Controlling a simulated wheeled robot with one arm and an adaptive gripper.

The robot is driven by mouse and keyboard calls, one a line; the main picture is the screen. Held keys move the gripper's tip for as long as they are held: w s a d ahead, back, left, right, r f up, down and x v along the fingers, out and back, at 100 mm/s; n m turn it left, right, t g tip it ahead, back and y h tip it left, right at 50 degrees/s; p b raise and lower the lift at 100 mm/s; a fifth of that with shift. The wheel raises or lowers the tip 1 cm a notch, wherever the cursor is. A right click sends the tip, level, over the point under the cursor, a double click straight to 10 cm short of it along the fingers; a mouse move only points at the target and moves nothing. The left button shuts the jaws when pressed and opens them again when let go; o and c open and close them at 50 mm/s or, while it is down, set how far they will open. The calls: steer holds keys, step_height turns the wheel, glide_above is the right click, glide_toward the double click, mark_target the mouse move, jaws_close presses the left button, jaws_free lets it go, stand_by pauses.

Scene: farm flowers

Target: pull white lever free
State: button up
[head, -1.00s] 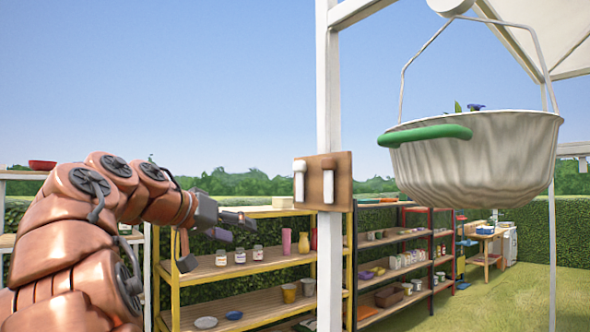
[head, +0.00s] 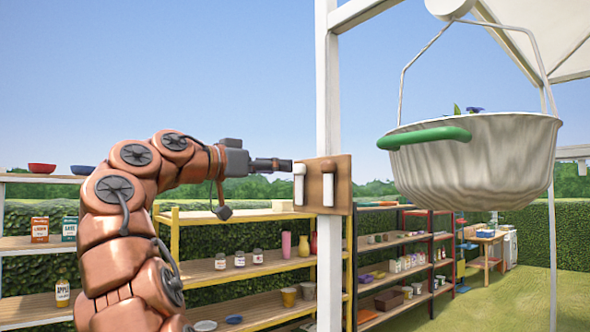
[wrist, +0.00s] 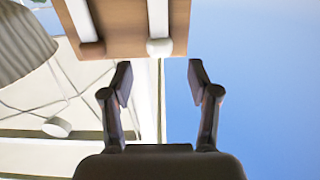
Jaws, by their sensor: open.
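A brown wooden board (head: 340,172) is fixed to the white post and carries two upright white levers. The left lever (head: 299,182) and the right lever (head: 328,188) stand side by side. My gripper (head: 286,165) is level with the board, just left of the left lever. In the wrist view my gripper (wrist: 160,68) is open and empty. The rounded end of one lever (wrist: 158,46) lies just beyond the gap between its fingertips. The other lever (wrist: 91,46) is farther left there. I cannot tell whether a finger touches a lever.
A large whitish hanging pot (head: 475,155) with a green handle (head: 425,137) is right of the board. The white post (head: 328,90) stands behind the board. Shelves with jars and pots (head: 240,268) stand below and behind. Open air surrounds my arm above.

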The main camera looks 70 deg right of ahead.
mark_target(295, 169)
steer(key=x, duration=0.5)
steer(key=shift+s+d+p, duration=0.25)
steer(key=shift+d+p, duration=0.05)
steer(key=shift+d, duration=0.05)
jaws_close()
stand_by(0.3)
